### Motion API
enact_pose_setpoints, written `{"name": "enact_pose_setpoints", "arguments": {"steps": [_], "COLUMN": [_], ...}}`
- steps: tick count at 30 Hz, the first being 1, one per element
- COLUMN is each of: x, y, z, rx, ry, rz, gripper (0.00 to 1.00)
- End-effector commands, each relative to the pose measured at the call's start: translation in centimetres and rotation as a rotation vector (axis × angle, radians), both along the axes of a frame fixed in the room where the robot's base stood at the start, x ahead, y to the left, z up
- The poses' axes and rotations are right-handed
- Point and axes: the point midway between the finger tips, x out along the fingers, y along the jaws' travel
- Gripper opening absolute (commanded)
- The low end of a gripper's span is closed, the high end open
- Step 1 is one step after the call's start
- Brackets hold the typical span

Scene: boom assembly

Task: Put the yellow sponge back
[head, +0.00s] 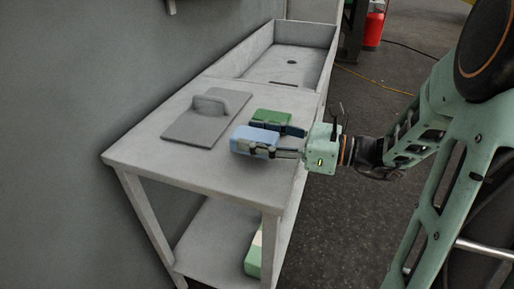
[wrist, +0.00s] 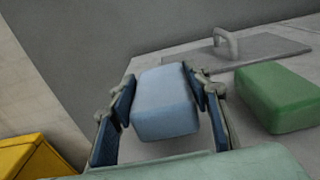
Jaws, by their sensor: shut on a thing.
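My gripper (head: 258,141) is over the front right part of the grey table and is shut on a blue block-shaped sponge (head: 243,143). In the wrist view the blue sponge (wrist: 165,104) sits between my two dark finger pads. I cannot tell whether it touches the tabletop. A green sponge (head: 271,117) lies on the table just behind it, apart from it in the wrist view (wrist: 282,97). No yellow sponge shows in the head view. A yellow box-like thing (wrist: 30,158) is cut off at the wrist view's lower left; I cannot tell what it is.
A grey flat plate with a handle (head: 205,117) lies on the table (head: 150,158) to the left. A green and cream object (head: 253,259) is on the lower shelf. A wall borders the left.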

Motion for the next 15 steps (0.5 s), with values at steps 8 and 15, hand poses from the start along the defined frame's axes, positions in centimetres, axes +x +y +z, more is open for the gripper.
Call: {"name": "enact_pose_setpoints", "arguments": {"steps": [8, 15], "x": [0.1, 0.1], "y": [-0.1, -0.2], "z": [-2.8, -3.0], "rx": [0.000, 0.001], "ry": [0.001, 0.002], "rz": [-0.002, -0.002], "gripper": [0.25, 0.25]}}
